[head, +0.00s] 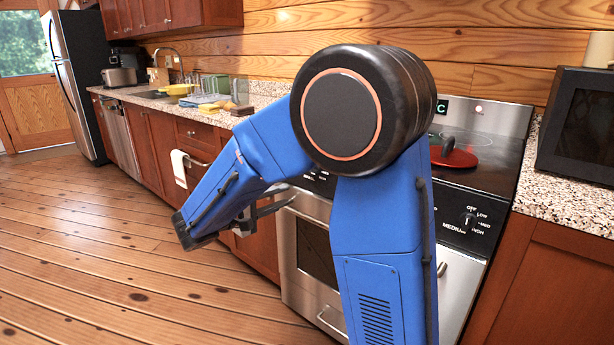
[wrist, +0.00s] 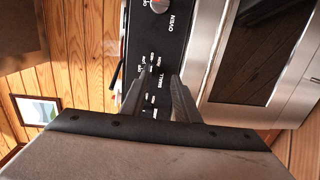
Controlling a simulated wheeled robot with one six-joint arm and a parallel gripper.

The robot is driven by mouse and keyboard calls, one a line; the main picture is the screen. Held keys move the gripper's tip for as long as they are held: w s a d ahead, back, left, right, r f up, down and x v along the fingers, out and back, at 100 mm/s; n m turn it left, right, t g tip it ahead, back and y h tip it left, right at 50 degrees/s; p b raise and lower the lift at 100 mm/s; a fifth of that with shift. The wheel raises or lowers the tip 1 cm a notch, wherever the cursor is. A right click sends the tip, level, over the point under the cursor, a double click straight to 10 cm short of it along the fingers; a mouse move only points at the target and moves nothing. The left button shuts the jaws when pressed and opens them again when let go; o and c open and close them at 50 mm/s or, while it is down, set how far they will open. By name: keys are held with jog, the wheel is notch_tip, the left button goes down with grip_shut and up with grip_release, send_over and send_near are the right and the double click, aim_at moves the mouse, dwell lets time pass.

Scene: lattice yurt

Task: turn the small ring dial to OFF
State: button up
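The black stove control panel (wrist: 145,45) shows in the wrist view, turned on its side. The SMALL label (wrist: 160,99) and scale print lie on the panel between my fingers. The small ring dial itself is too dark to make out clearly there, and my arm hides that part of the panel in the head view. My gripper (wrist: 158,95) has its two dark fingers apart, with nothing seen between them but the panel. In the head view my gripper (head: 272,205) is in front of the oven's left side.
An oven dial (wrist: 159,5) is at the top of the wrist view. A MEDIUM dial (head: 467,220) sits at the panel's right end. A red pan (head: 453,154) is on the cooktop. A microwave (head: 580,125) stands at right. The wooden floor at left is clear.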

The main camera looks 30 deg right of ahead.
jog(key=w+d+t, duration=0.1)
jog(key=w+d, duration=0.7)
jog(key=d, duration=0.6)
jog(key=shift+w+r+h, duration=0.15)
jog(key=shift+w+h, duration=0.15)
jog(key=shift+h, duration=0.1)
grip_shut()
